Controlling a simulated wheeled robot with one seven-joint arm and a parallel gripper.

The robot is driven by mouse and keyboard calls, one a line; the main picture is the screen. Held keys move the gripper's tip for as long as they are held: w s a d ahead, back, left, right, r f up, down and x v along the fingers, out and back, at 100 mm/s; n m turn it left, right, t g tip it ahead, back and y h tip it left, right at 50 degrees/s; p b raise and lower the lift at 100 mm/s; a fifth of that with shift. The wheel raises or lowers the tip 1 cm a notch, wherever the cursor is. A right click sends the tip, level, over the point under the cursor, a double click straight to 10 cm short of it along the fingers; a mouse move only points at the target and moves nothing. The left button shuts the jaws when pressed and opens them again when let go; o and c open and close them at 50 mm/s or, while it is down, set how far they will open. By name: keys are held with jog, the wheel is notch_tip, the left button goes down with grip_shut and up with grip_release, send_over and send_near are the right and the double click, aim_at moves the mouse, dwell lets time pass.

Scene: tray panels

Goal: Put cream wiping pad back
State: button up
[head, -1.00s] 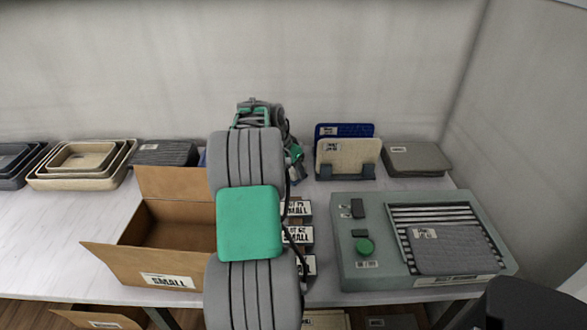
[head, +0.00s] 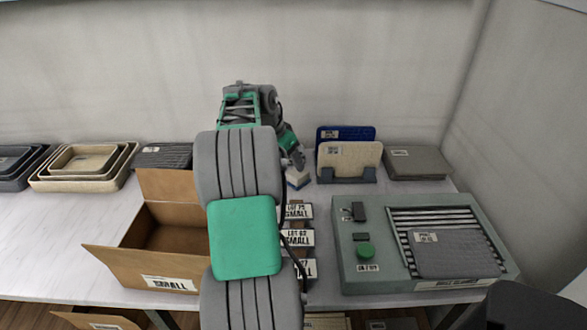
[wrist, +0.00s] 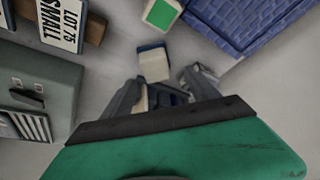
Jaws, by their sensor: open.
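A small cream block with a blue edge, which looks like the cream wiping pad (head: 297,180), lies on the table below my gripper (head: 296,160). In the wrist view the cream pad (wrist: 154,65) lies just beyond my fingertips, near the gap between them. My gripper (wrist: 163,85) is open, with nothing seen held. A second cream block with a green face (wrist: 161,13) lies farther up in the wrist view; in the head view my arm hides it. I cannot tell whether the pad touches a finger.
A blue woven-textured item (wrist: 245,22) is near the green-faced block. A rack holds a cream panel (head: 349,155) and a blue panel (head: 345,132). A grey-green machine (head: 350,278), lot signs (head: 297,238) and an open cardboard box (head: 125,268) stand nearer. Table between machine and rack is clear.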

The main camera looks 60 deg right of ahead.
jog(key=v, duration=0.4)
jog(key=shift+a+r, duration=0.15)
jog(key=shift+r, duration=0.15)
